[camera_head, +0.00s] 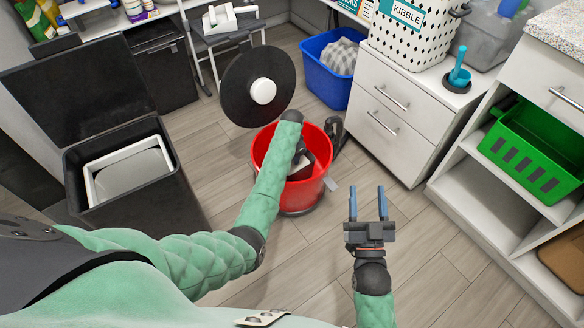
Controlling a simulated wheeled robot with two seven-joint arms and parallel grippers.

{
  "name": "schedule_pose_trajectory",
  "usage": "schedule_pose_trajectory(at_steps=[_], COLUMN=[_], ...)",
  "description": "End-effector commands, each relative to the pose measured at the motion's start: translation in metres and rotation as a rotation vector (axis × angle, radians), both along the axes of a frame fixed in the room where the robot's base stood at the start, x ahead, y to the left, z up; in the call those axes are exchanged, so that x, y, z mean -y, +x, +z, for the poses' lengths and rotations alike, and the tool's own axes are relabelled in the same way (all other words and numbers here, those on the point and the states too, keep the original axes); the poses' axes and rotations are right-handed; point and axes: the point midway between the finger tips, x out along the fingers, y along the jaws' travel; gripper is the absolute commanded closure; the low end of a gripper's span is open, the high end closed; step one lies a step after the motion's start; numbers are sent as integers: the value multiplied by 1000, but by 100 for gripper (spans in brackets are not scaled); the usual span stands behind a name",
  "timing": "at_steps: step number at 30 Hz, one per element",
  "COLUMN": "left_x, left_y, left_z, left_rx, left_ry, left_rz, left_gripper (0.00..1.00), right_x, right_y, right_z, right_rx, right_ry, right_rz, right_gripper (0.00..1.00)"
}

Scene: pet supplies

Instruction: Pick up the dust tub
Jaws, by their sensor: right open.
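A round red tub (316,190) stands on the floor near the middle of the view; it is the thing most like a dust tub, though no label shows. My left arm reaches over it from the left, and my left gripper (301,160) is down inside its opening. The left fingers are largely hidden by the arm and the tub wall, so their grip cannot be seen. Something dark and pale shows inside the tub. My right gripper (367,203) is open and empty, to the right of the tub and apart from it, with its two blue fingers pointing away from me.
A black disc with a white knob (263,91) is behind the tub. A black bin (135,205) with its lid up stands left. A blue bin (325,87), white drawers (393,115) and shelves with a green basket (535,150) stand behind and right. Bare floor lies between.

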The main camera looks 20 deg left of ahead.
Motion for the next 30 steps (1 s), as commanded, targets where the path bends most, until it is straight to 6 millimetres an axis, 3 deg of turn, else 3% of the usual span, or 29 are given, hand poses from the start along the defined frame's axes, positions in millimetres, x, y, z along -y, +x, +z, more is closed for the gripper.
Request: schedule_pose_trajectory(at_steps=[9, 20, 23, 28, 30], left_x=[0, 0, 0, 0, 0], left_y=[0, 0, 0, 0, 0], left_z=[-18, -20, -20, -20, -20], left_rx=[0, 0, 0, 0, 0], left_ry=[0, 0, 0, 0, 0], left_rz=[0, 0, 0, 0, 0], left_gripper=[53, 53, 66, 100, 100], right_x=[5, 6, 6, 6, 6], right_y=[-8, -11, -11, -10, -10], right_z=[49, 58, 58, 57, 57], right_rx=[157, 189, 188, 188, 187], right_ry=[37, 45, 44, 44, 44], right_rz=[-9, -11, -11, -11, -11], right_gripper=[47, 47, 47, 47, 47])
